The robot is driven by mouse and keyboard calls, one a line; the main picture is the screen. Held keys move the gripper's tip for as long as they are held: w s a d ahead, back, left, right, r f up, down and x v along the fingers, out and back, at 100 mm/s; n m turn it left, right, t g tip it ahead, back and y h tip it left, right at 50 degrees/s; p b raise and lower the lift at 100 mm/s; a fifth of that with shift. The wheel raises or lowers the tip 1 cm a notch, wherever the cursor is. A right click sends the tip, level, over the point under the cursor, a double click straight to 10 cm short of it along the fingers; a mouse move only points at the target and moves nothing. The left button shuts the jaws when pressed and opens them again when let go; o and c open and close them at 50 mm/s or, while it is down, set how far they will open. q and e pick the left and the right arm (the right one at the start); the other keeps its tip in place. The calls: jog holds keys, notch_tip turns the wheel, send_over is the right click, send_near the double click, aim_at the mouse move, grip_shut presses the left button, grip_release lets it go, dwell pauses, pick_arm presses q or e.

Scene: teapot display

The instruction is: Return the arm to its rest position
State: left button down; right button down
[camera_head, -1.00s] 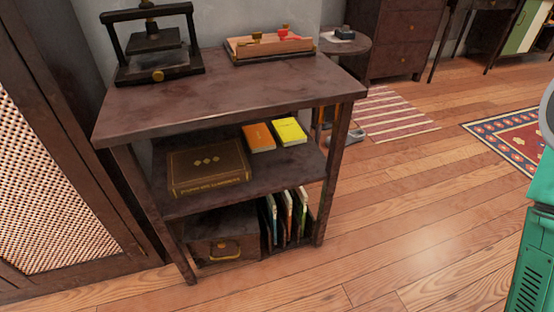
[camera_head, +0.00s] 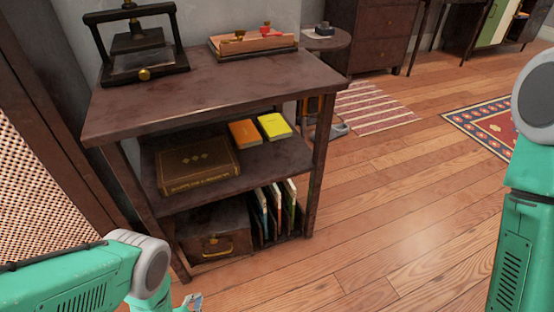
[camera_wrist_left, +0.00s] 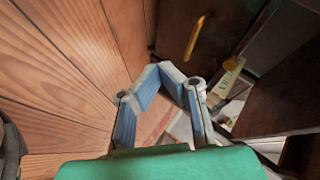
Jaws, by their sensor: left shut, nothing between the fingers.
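My left arm (camera_head: 75,275) comes in from the lower left in the head view. Its gripper (camera_head: 193,302) shows only as a small tip at the bottom edge, in front of the shelf's lower left leg. In the left wrist view the left gripper (camera_wrist_left: 172,75) is shut with nothing between its fingers, close to the wooden floor. My right arm (camera_head: 520,200) shows at the right edge of the head view, and its gripper is out of view.
A dark shelf (camera_head: 215,85) stands ahead, with a press (camera_head: 135,45) on top and a brown book (camera_head: 195,165), an orange book (camera_head: 244,133) and a yellow book (camera_head: 274,126) inside. The floor (camera_head: 390,220) to its right is clear.

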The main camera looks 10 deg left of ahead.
pick_arm(q)
jog(key=s+d+r+n+g+p, duration=0.1)
jog(key=s+r+n+g, duration=0.6)
jog(key=r, duration=0.6)
jog(key=s+d+r+n+g, duration=0.1)
jog(key=s+r+n+g, duration=0.3)
jog(key=s+r, duration=0.7)
notch_tip(320, 180, up, 18)
jog(key=w+p, duration=0.3)
jog(key=p, duration=1.3)
jog(key=shift+d, duration=0.15)
